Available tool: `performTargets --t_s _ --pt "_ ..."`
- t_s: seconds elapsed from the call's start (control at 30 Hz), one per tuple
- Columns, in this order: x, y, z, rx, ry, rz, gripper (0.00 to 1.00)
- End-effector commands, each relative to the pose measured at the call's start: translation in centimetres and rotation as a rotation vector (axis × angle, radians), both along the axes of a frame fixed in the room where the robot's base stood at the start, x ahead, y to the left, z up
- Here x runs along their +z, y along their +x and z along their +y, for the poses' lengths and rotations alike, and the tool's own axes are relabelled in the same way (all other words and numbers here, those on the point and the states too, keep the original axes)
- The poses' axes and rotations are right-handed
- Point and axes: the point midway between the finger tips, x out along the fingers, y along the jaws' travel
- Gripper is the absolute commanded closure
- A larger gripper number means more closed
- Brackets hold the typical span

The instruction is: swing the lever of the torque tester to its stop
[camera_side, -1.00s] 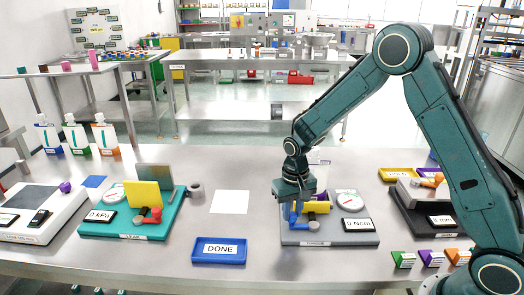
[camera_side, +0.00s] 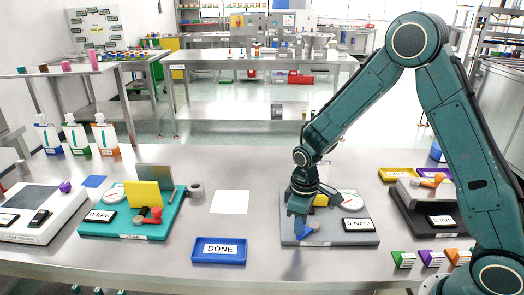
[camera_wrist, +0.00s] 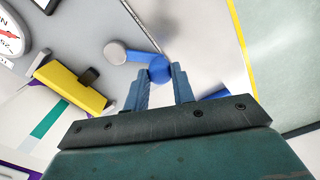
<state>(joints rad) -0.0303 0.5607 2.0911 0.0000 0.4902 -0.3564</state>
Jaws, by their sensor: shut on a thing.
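The torque tester (camera_side: 335,238) is a grey plate with a dial, a yellow block and a display reading "0 Ncm" (camera_side: 359,225). Its blue lever (camera_side: 305,231) runs from a pale round pivot toward the front left edge of the plate. In the wrist view the lever's blue round knob (camera_wrist: 159,70) sits at my fingertips, with the pivot (camera_wrist: 115,52) to its left. My gripper (camera_side: 297,231) is low over the plate's front left and shut on the lever's knob. My fingers hide part of the knob and lever in the side view.
A blue "DONE" tray (camera_side: 219,251) lies left of the tester. A teal leak tester (camera_side: 130,228) stands further left. A dark grey device (camera_side: 425,215) and small coloured labelled blocks (camera_side: 431,258) are to the right. The yellow block (camera_wrist: 72,88) is beside my gripper.

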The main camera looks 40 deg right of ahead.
Motion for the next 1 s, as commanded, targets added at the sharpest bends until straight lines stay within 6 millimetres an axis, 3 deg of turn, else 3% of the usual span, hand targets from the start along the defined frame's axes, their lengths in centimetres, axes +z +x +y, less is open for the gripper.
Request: performTargets --t_s 0.4,0.93,0.97,1.0 --pt "0.1 -1.6 -0.2 0.247 0.0 -0.001 1.0" --pt "0.1 -1.8 -0.3 0.285 0.0 0.0 1.0" --pt "0.1 -1.8 -0.3 0.285 0.0 0.0 0.73" --pt "0.1 -1.8 -0.3 0.285 0.0 0.0 0.65"
